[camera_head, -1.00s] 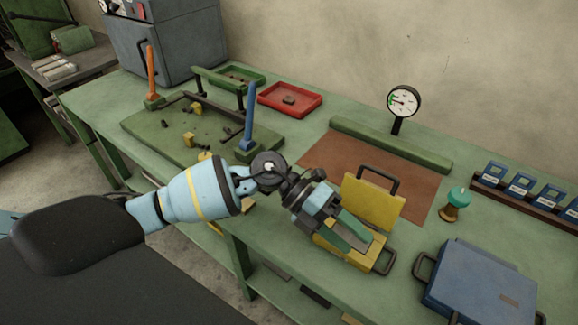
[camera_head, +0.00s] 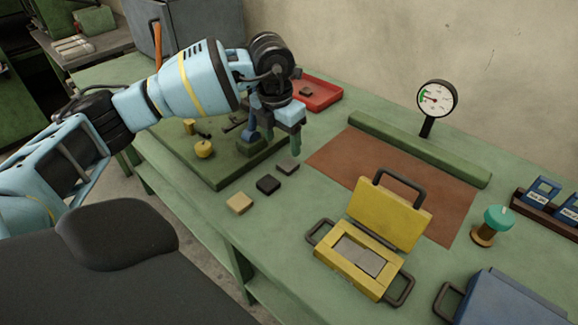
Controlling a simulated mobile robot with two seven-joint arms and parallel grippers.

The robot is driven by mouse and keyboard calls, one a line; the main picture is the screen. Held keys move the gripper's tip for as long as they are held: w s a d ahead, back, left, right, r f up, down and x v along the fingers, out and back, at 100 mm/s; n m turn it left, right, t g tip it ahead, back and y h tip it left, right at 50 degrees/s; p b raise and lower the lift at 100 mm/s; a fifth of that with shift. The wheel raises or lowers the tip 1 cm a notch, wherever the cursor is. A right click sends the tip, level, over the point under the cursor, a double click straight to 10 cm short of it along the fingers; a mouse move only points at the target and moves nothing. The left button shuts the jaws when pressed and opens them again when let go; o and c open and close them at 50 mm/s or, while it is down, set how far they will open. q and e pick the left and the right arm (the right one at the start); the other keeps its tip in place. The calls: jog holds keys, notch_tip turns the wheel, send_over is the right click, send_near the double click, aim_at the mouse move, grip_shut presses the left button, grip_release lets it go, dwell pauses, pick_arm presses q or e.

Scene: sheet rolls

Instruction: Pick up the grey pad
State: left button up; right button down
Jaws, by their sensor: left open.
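The grey pad (camera_head: 288,167) is a small flat square lying on the green bench, just right of the green board. It is the rearmost of three pads in a row, beside a black pad (camera_head: 268,184) and a tan pad (camera_head: 240,202). My left gripper (camera_head: 281,146) is open and points down, above and slightly behind the grey pad in the picture. I see no contact between them. My right gripper is not in view.
The green board (camera_head: 217,177) carries a yellow knob (camera_head: 204,149) and levers, partly hidden by my left arm. A yellow open case (camera_head: 350,266) holds a grey sheet.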

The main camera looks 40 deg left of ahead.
aim_at(287, 164)
pick_arm(q)
jog(key=shift+w+f, duration=0.25)
jog(key=shift+f, duration=1)
jog(key=shift+w+f, duration=0.3)
jog(key=shift+f, duration=1)
jog(key=shift+w+f, duration=0.25)
jog(key=shift+f, duration=1)
jog(key=shift+d, duration=0.1)
jog(key=c, duration=1)
jog(key=shift+r, duration=0.15)
jog(key=shift+c, duration=0.2)
jog(key=shift+r, duration=0.5)
notch_tip(287, 164, up, 2)
jog(key=shift+r, duration=0.2)
jog(key=s+d, duration=0.3)
jog(key=d, duration=0.1)
jog(key=s+d+r, duration=0.1)
jog(key=s+d, duration=0.6)
jog(key=d, duration=0.1)
jog(key=shift+s+d+r+b, duration=0.1)
jog(key=shift+s+r+b, duration=0.1)
jog(key=shift+b, duration=0.1)
